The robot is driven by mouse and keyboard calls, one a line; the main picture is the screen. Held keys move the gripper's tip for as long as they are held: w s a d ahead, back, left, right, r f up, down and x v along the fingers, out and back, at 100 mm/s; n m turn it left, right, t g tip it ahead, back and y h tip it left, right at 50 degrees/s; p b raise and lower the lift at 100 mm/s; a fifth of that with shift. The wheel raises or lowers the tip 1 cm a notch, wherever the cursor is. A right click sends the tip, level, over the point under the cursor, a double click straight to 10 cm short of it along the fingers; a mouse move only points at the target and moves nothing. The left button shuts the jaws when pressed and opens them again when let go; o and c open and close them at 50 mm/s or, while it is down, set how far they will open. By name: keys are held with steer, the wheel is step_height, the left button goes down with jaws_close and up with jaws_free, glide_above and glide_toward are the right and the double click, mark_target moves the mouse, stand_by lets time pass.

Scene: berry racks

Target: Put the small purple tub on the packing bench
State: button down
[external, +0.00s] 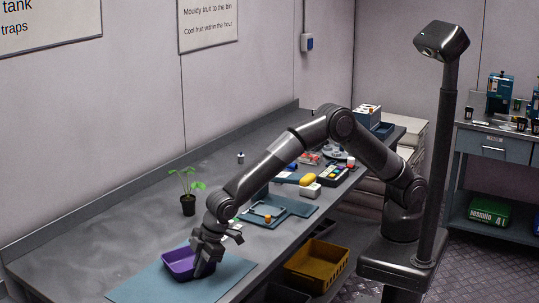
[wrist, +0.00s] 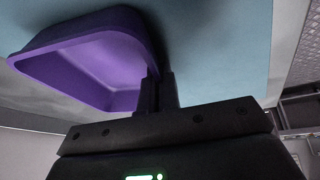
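The small purple tub (external: 180,264) is at the near left end of the long grey bench (external: 110,222), over the left part of a blue mat (external: 225,279). It is empty and shows at upper left in the wrist view (wrist: 85,60). My gripper (external: 206,270) points down at the tub's right side. In the wrist view its two dark fingers (wrist: 158,92) are close together with the tub's wall between them. I cannot tell whether the tub rests on the mat or hangs just above it.
A potted seedling (external: 188,195) stands behind my gripper. Further along the bench are a blue tray (external: 268,211), a yellow item (external: 307,180) and a compartment box (external: 333,174). A yellow crate (external: 318,265) sits below the bench's front edge. The bench's left part is clear.

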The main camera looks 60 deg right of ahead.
steer(key=c, duration=1.7)
jaws_free()
steer(key=v, duration=1.1)
steer(key=w+d+r+m+t+h, duration=0.15)
steer(key=d+r, duration=0.35)
steer(key=d, duration=0.6)
steer(key=w+d+r+m, duration=0.2)
steer(key=d+r+m, duration=0.15)
steer(key=d, duration=0.85)
steer(key=w+d+r+m, duration=0.1)
steer(key=d+r, duration=0.4)
steer(key=d, duration=0.6)
steer(key=s+d+m+h, duration=0.1)
steer(key=s+d+m, duration=0.15)
steer(key=d, duration=0.55)
steer(key=s+d+m, duration=0.1)
steer(key=s+d, duration=0.3)
steer(key=d, duration=0.4)
steer(key=s+d+f+m, duration=0.1)
steer(key=s+d, duration=0.2)
steer(key=s, duration=0.1)
steer(key=s+d+f+m+h, duration=0.1)
steer(key=s+d+m, duration=0.1)
steer(key=s+d, duration=0.2)
steer(key=s+d+f+m+t, duration=0.1)
steer(key=s+d, duration=0.2)
steer(key=shift+s+d+f, duration=0.2)
steer(key=shift+s+d, duration=0.2)
